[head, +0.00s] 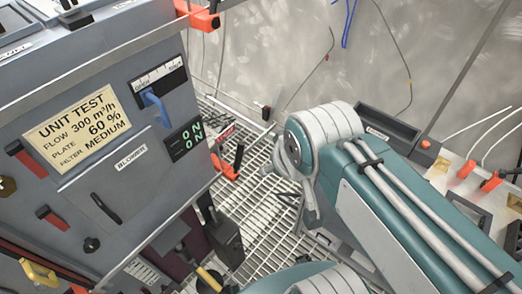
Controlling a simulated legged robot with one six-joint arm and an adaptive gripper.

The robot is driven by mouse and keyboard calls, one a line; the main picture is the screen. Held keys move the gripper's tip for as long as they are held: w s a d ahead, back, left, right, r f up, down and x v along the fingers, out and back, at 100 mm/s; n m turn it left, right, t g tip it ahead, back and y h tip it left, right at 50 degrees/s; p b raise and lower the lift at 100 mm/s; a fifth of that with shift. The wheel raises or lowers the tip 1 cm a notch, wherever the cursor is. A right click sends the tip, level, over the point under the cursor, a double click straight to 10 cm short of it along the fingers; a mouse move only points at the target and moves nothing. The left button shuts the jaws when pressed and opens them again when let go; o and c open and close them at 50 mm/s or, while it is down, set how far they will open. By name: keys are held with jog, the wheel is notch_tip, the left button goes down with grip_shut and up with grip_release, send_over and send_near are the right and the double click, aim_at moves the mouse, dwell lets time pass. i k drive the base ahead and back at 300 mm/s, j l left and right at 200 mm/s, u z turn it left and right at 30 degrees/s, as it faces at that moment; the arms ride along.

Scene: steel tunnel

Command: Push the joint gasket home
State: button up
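No gasket can be made out in the head view. A grey test unit (110,165) fills the left side, with a label reading UNIT TEST, FLOW 300 m³/h, PLATE 60 %, FILTER MEDIUM. A blue lever (154,106) sits below a scale on its front, and a small display (186,141) with green characters is beside it. My teal and white arm reaches in from the lower right, and another part of it shows at the bottom edge. I cannot make out my gripper or its fingertips.
A white grating floor (262,220) lies between the unit and my arm. A red-orange clamp (226,167) stands by the unit's right edge. A dark open tray (388,127) and a bench with orange fittings (466,169) are at right. Cables hang on the grey back wall (380,50).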

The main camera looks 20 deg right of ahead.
aim_at(29, 260)
jog(key=u, duration=2.05)
jog(key=k+j+z, duration=0.2)
jog(key=j, duration=0.2)
jog(key=k+j+z, duration=0.25)
jog(key=j, duration=0.15)
jog(key=i, duration=0.1)
